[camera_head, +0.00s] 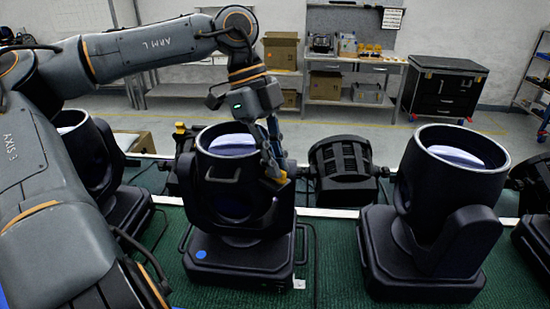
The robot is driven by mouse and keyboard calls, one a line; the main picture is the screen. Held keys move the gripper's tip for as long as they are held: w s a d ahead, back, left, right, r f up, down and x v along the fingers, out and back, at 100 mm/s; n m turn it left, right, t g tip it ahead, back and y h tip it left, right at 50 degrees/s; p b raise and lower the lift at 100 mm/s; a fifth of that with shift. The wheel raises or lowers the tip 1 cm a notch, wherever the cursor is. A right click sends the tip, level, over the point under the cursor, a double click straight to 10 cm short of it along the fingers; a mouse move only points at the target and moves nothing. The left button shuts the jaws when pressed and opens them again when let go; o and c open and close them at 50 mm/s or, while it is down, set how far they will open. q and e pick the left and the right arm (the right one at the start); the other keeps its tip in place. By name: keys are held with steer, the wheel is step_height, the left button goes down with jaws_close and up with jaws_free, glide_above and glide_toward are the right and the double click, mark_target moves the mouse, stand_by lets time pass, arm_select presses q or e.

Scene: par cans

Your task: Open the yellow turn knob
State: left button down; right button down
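A black stage light (236,225) with a round lens on top stands on the green surface, with a blue dot on its base. A small yellow part (280,179), which looks like the turn knob, shows at the right side of its yoke. My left gripper (276,170) reaches down from above on the light's right side, its fingertips at or close to this yellow part. Whether they touch it, and how far apart they are, I cannot tell. Another yellow knob (180,128) shows behind the light's left side. My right gripper is not in view.
A similar light (445,210) stands to the right and another (90,165) at the left, partly behind my arm. A dark fixture (341,168) lies behind, between the lights. A workbench (345,95) and a black wheeled case (442,88) stand at the back.

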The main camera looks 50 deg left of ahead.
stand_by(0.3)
arm_select(q)
steer(key=shift+r+m+p, duration=0.15)
steer(key=shift+m+p, duration=0.3)
steer(key=shift+m, duration=0.05)
steer(key=shift+w+m+g+p, duration=0.15)
steer(key=shift+m+g+p, duration=0.55)
steer(key=shift+m, duration=0.4)
steer(key=m, duration=0.1)
steer(key=m+g, duration=0.1)
steer(key=m, duration=0.1)
steer(key=shift+w+d+m+y, duration=0.1)
steer(key=shift+w+m+y, duration=0.05)
steer(key=shift+m+y, duration=0.15)
steer(key=m, duration=0.2)
steer(key=m+g+y, duration=0.1)
steer(key=m, duration=0.2)
steer(key=shift+w+d+m+g, duration=0.15)
steer(key=shift+w+m+g, duration=0.05)
steer(key=shift+m+g, duration=0.1)
steer(key=m+y+b, duration=0.1)
steer(key=m, duration=0.1)
steer(key=m+y+b, duration=0.1)
steer(key=m, duration=0.2)
steer(key=shift+d+g, duration=0.2)
steer(key=shift+g, duration=0.2)
steer(key=shift+m, duration=0.4)
steer(key=c, duration=1.5)
jaws_free()
